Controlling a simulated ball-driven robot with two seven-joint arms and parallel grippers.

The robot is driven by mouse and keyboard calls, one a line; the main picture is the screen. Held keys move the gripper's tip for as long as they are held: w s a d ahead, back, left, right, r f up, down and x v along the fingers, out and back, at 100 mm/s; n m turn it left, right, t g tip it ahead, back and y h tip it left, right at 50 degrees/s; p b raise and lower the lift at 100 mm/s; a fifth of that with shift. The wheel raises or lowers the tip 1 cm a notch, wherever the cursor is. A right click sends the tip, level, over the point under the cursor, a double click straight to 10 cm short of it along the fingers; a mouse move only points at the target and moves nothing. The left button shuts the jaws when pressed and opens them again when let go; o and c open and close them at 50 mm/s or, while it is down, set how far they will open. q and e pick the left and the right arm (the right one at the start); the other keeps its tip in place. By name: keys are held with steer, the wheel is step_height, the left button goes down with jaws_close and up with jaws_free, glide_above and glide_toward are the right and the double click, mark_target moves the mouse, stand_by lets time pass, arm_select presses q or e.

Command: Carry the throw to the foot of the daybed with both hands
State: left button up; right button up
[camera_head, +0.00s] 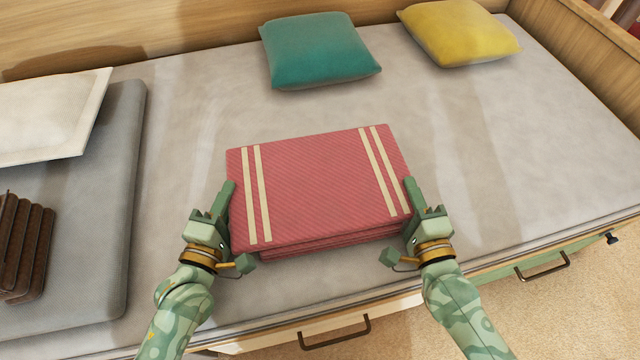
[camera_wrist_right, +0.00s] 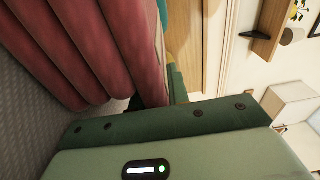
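The throw (camera_head: 320,190) is a folded red stack with pairs of cream stripes near its two ends. It lies level over the daybed mattress (camera_head: 480,150); I cannot tell whether it rests on it or is slightly raised. My left gripper (camera_head: 224,195) is against or close beside the throw's left side. My right gripper (camera_head: 413,195) is likewise at its right side. In the right wrist view the throw's rounded folds (camera_wrist_right: 90,50) are close to the green finger. The fingertips' gap is not clear in either view.
A teal cushion (camera_head: 318,50) and a yellow cushion (camera_head: 458,32) lie at the back. A grey pad (camera_head: 110,220) at left bears a white pillow (camera_head: 45,115) and a brown ribbed object (camera_head: 22,245). Bare mattress lies right of the throw. A wooden end panel (camera_head: 590,50) stands at far right.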

arm_select(q)
jaws_close()
arm_select(e)
jaws_close()
arm_select(q)
steer(key=shift+r, duration=0.1)
arm_select(e)
steer(key=shift+r, duration=0.1)
